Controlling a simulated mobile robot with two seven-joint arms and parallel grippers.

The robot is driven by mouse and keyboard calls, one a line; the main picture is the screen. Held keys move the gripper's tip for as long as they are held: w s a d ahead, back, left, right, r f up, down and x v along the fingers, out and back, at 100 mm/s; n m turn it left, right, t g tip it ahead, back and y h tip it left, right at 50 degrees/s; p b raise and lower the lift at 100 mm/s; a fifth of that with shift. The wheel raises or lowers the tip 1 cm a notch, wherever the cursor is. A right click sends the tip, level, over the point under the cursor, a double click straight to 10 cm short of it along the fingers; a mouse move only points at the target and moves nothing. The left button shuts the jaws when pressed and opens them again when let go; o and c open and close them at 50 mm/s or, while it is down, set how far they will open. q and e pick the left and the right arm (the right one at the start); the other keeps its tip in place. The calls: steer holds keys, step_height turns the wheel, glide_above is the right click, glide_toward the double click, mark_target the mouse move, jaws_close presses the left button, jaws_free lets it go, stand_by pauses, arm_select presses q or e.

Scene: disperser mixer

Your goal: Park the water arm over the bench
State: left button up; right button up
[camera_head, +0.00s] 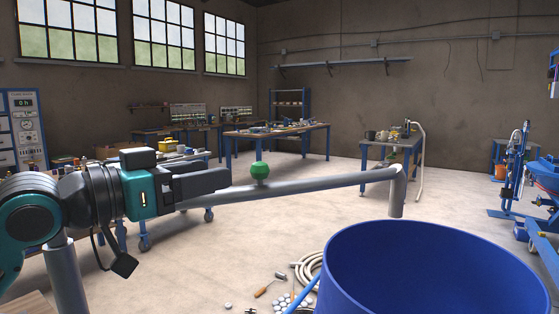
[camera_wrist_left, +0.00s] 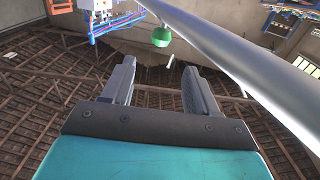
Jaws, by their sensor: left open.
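The water arm (camera_head: 325,184) is a grey horizontal pipe with a green knob (camera_head: 260,170) on top. Its downturned spout (camera_head: 396,198) hangs above the far rim of the open blue drum (camera_head: 345,275). A grey upright post (camera_head: 68,280) shows at lower left; my arm hides its top. My left gripper (camera_head: 222,181) is open and empty, just left of the knob and close along the pipe. In the left wrist view the knob (camera_wrist_left: 162,37) shows beyond the open fingers (camera_wrist_left: 160,67), apart from them, with the pipe (camera_wrist_left: 235,60) passing on the right. My right gripper is out of view.
A blue-legged bench (camera_head: 275,132) with tools stands at the back, and a smaller one (camera_head: 390,145) to its right. A wooden surface (camera_head: 25,304) shows at the lower left corner. A coiled hose (camera_head: 308,268) and small tools lie beside the drum. Open floor lies beyond.

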mark_target(267, 162)
arm_select(q)
steer(key=p+x, duration=0.1)
steer(key=x, duration=1.1)
steer(key=shift+w+d, duration=0.2)
steer(key=shift+d, duration=0.05)
jaws_close()
